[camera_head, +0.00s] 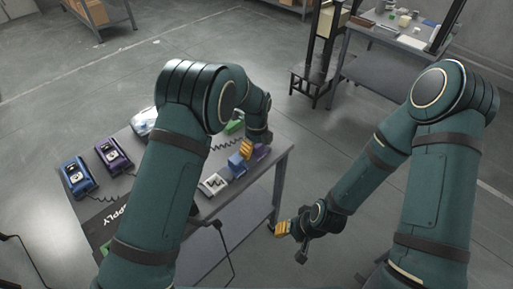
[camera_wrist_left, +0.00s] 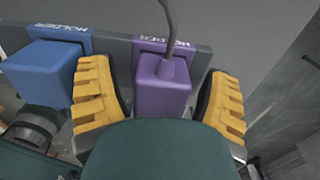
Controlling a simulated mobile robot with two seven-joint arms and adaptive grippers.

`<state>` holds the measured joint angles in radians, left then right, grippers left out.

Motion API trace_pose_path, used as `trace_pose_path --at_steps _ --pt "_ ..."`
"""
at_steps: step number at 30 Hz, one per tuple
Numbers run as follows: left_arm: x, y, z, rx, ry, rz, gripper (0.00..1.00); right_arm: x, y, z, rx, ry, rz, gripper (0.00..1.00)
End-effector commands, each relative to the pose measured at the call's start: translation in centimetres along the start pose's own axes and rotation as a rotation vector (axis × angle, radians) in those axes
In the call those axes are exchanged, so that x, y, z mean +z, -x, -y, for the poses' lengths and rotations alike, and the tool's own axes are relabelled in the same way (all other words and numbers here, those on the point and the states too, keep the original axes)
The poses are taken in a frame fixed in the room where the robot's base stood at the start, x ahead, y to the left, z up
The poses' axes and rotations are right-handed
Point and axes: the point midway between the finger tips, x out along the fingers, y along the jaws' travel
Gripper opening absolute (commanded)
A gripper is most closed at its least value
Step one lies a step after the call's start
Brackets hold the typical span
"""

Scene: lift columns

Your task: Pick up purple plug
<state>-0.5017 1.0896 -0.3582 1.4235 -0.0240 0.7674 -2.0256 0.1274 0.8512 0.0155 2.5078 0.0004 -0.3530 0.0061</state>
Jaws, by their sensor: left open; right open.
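The purple plug (camera_wrist_left: 163,88) sits in a holder, with a cable rising from its top, in the left wrist view. My left gripper (camera_wrist_left: 160,100) is open, with one yellow finger on each side of the plug; I cannot tell whether either finger touches it. In the head view the purple plug (camera_head: 262,151) shows partly behind the left gripper (camera_head: 247,149) near the table's right end. My right gripper (camera_head: 283,228) is open and empty, low beside the table's front right corner.
A blue plug (camera_wrist_left: 45,72) stands in the neighbouring holder, close to the left finger in the left wrist view. A purple device (camera_head: 115,154) and a blue device (camera_head: 78,176) stand on the left of the table (camera_head: 278,160). A white socket-like block (camera_head: 213,185) lies nearer the front.

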Motion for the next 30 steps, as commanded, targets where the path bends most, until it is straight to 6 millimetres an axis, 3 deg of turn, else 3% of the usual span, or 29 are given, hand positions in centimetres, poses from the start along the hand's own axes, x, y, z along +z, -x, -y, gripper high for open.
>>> trace_pose_path --at_steps 2,8,21,25,30 --pt "0.0 0.1 0.0 0.0 0.0 0.0 0.78 0.0 0.0 0.0 0.0 0.0 0.0 0.47" --pt "0.0 0.1 0.0 0.0 0.0 0.0 0.12 0.0 0.0 0.0 0.0 0.0 0.0 0.47" --pt "0.0 0.4 0.0 -0.001 0.0 -0.001 0.09 0.0 0.1 0.0 0.0 0.0 0.0 0.47" --pt "0.0 2.0 0.1 -0.004 0.0 -0.001 0.09 -0.1 0.3 0.1 0.0 -0.001 -0.002 0.47" --pt "0.0 5.4 0.1 -0.004 0.0 0.0 0.09 -0.3 0.7 0.3 0.001 -0.002 -0.006 0.47"
